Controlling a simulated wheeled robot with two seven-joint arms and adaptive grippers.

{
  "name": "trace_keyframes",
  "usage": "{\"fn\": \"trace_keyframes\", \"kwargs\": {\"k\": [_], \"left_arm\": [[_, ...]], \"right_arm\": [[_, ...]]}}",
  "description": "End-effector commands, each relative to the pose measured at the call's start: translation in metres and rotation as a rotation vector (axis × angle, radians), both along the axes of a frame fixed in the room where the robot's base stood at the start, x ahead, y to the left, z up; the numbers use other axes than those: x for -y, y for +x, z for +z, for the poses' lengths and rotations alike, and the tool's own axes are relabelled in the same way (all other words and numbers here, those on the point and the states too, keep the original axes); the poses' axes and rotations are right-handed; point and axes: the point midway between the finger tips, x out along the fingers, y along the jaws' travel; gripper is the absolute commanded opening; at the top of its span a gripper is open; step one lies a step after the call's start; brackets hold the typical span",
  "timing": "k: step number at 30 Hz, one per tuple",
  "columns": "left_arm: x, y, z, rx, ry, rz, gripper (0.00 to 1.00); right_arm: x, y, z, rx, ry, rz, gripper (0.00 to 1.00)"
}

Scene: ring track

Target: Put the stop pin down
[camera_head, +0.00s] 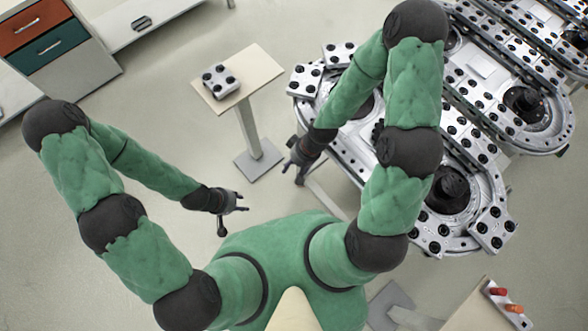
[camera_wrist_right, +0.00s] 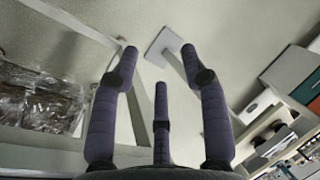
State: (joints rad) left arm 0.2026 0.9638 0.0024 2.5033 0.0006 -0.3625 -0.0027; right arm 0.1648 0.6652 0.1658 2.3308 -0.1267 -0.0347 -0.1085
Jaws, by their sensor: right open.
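A red pin (camera_head: 497,291) and an orange pin (camera_head: 514,308) lie on a small pale holder at the lower right corner. I cannot tell which of them is the stop pin. My right gripper (camera_head: 290,168) is beside the left edge of the ring track, far from these pins. In the right wrist view its three fingers (camera_wrist_right: 160,62) are spread with nothing between them. My left gripper (camera_head: 238,208) is over open floor in the middle. Its fingers look spread, and I see no pin in it.
The ring track (camera_head: 362,185) with several grey carriers fills the right side. A small pedestal table (camera_head: 262,72) at the upper middle bears a grey block (camera_head: 221,82). A drawer cabinet (camera_head: 75,80) stands at the upper left. The floor between my grippers is clear.

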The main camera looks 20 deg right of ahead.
Motion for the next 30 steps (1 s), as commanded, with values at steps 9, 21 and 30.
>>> {"fn": "trace_keyframes", "kwargs": {"k": [9,21,30], "left_arm": [[0.000,0.000,0.000,0.000,0.000,0.000,0.40],[0.000,0.000,0.000,0.000,0.000,0.000,0.40],[0.000,0.000,-0.026,0.000,0.000,0.000,0.40]], "right_arm": [[-0.017,-0.048,-0.049,-0.070,0.002,-0.230,0.45],[-0.017,-0.053,-0.054,-0.075,-0.003,-0.262,0.45],[-0.017,-0.053,-0.080,-0.074,-0.003,-0.262,0.45]]}}
